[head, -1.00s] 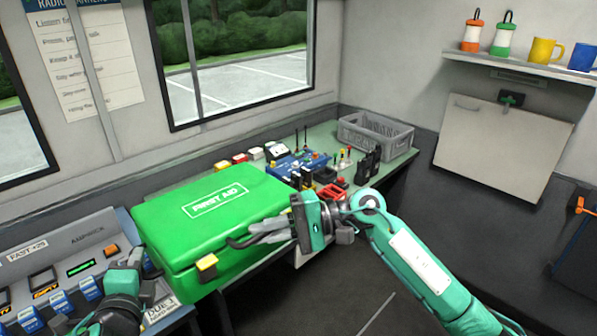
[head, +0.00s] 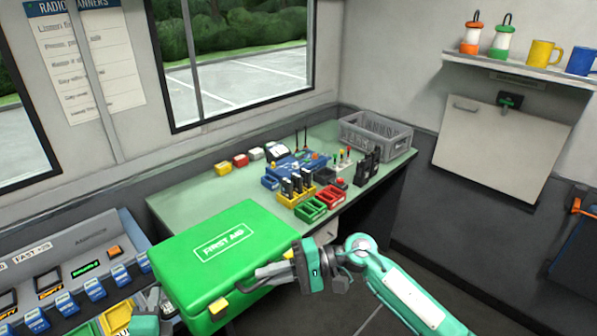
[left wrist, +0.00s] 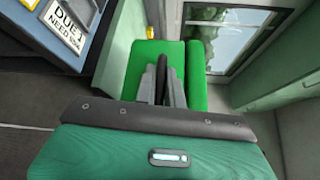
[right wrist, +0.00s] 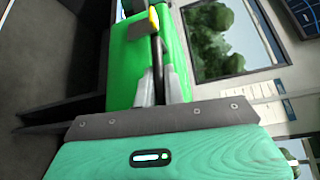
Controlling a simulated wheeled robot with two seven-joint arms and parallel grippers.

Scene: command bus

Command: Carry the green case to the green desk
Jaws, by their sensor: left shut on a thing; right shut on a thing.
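The green first aid case (head: 230,250) is a closed box with white lettering and yellow latches. It is level, in front of the green desk (head: 185,205), and hides part of its front edge; I cannot tell whether it touches the desk. My left gripper (head: 165,302) is at its left end, partly out of frame. In the left wrist view its fingers (left wrist: 164,88) are shut on a black handle of the case (left wrist: 150,60). My right gripper (head: 270,275) is shut on the handle at the right end, also seen in the right wrist view (right wrist: 160,88).
Yellow, green and red bins (head: 310,205), a blue tray (head: 295,165) and black radios (head: 368,165) fill the desk's right half. A grey crate (head: 375,135) stands at its far corner. The desk's left part is bare. A console (head: 75,265) stands at left.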

